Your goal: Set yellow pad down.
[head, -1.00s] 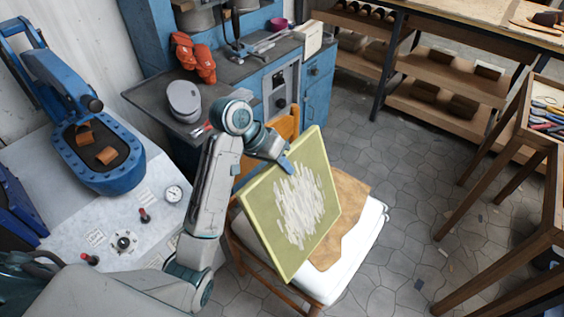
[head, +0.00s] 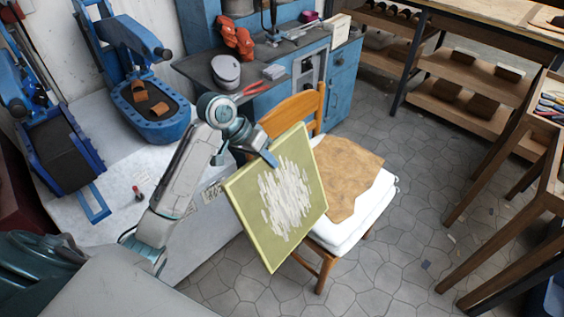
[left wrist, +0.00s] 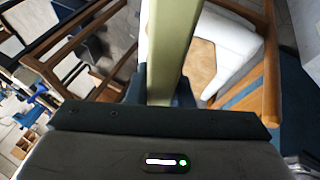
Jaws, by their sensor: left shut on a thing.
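The yellow pad (head: 243,203) is a flat square board with a yellow-green rim and a patch of whitish strokes on its face. My left gripper (head: 268,157) is shut on its upper edge and holds it tilted, in front of the wooden chair. In the left wrist view the pad (left wrist: 172,45) runs edge-on up from the gripper (left wrist: 172,92). The pad hides part of the chair's seat. My right gripper is not in view.
The wooden chair (head: 290,112) bears a white cushion (head: 385,196) with a brown leather piece (head: 348,175) on it. A pale bench (head: 110,170) with blue machines (head: 152,118) stands at left. A blue workbench (head: 343,88) is behind. Wooden table legs (head: 497,165) stand at right. Tiled floor (head: 390,270) is open between.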

